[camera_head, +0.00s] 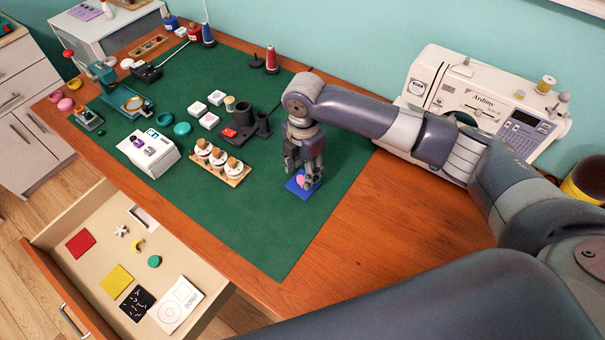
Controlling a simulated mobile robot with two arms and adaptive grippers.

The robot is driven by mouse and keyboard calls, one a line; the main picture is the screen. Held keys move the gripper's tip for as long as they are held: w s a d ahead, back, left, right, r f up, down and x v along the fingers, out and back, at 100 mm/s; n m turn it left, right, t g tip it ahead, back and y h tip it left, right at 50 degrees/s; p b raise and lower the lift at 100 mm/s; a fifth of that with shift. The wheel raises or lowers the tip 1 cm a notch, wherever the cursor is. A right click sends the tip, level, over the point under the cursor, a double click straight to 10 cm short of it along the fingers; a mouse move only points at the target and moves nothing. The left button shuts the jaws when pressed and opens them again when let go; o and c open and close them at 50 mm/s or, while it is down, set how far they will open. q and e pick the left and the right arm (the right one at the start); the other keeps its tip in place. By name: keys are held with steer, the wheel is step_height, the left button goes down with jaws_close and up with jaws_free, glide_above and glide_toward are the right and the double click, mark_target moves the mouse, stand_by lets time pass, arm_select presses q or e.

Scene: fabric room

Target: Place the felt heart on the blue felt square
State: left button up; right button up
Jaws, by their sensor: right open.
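The blue felt square (292,188) lies on the green mat, near its right edge. The pink felt heart (301,180) shows between my right gripper's fingers, over the blue square. It looks to lie on the square, but the fingers hide part of it and I cannot tell whether they touch it. My right gripper (304,180) points down right at the heart, with its fingers apart on either side. My left gripper is not in view.
The green mat (270,235) covers much of the wooden table (395,225). A wooden rack with white spools (220,163) and a dark cup holder (243,125) stand left of my gripper. A sewing machine (480,105) stands behind my right arm. An open drawer (95,215) holds felt pieces.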

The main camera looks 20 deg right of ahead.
step_height(320, 180, up, 10)
steer(key=shift+f, duration=0.2)
steer(key=shift+s+f, duration=0.1)
stand_by(0.4)
